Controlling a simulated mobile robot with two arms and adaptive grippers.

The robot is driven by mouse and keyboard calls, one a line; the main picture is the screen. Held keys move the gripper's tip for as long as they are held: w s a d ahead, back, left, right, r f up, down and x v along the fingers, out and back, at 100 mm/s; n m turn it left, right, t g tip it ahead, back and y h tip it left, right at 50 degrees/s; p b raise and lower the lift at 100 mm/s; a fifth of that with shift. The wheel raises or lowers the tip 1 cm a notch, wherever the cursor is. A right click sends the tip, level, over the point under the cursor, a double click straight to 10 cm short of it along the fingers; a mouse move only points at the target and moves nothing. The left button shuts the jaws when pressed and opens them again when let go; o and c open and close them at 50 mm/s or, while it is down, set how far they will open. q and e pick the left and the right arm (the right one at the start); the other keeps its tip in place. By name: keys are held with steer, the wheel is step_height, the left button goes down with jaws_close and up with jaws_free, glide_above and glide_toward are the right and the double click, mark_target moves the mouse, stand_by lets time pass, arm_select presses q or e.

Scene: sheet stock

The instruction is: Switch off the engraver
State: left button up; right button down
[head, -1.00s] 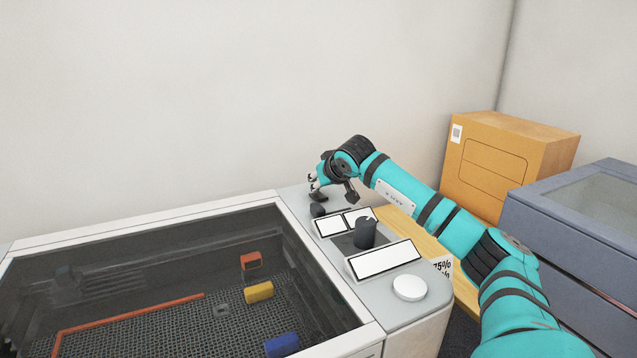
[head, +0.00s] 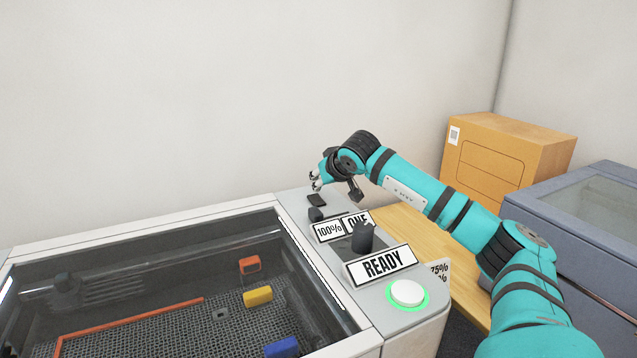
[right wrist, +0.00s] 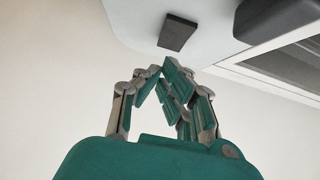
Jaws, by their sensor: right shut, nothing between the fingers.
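The engraver (head: 120,225) is a white machine with a dark glass lid. Its right-hand panel is lit: one sign (head: 382,264) reads READY, smaller ones read 100% and ONE, and a green ring glows around the round white button (head: 407,292). A flat black rocker switch (head: 317,200) lies at the panel's far end; it also shows in the right wrist view (right wrist: 177,32). My right gripper (head: 316,182) is shut and empty, its fingertips just above and apart from the switch. In the right wrist view the fingertips (right wrist: 165,70) are close to it. My left gripper is not in view.
A black knob (head: 362,237) stands on the panel between the signs, with a smaller black part (head: 317,214) near the switch. Coloured blocks lie under the lid.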

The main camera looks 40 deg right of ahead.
arm_select(q)
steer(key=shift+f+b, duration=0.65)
steer(key=shift+b, duration=0.6)
arm_select(e)
steer(key=v, duration=1.1)
steer(key=shift+w+r, duration=0.25)
steer(key=shift+r, duration=0.2)
arm_select(q)
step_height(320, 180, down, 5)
steer(key=b, duration=0.4)
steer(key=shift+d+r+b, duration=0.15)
steer(key=shift+b, duration=0.2)
arm_select(e)
steer(key=shift+w+d+r, duration=0.2)
steer(key=shift+w, duration=0.5)
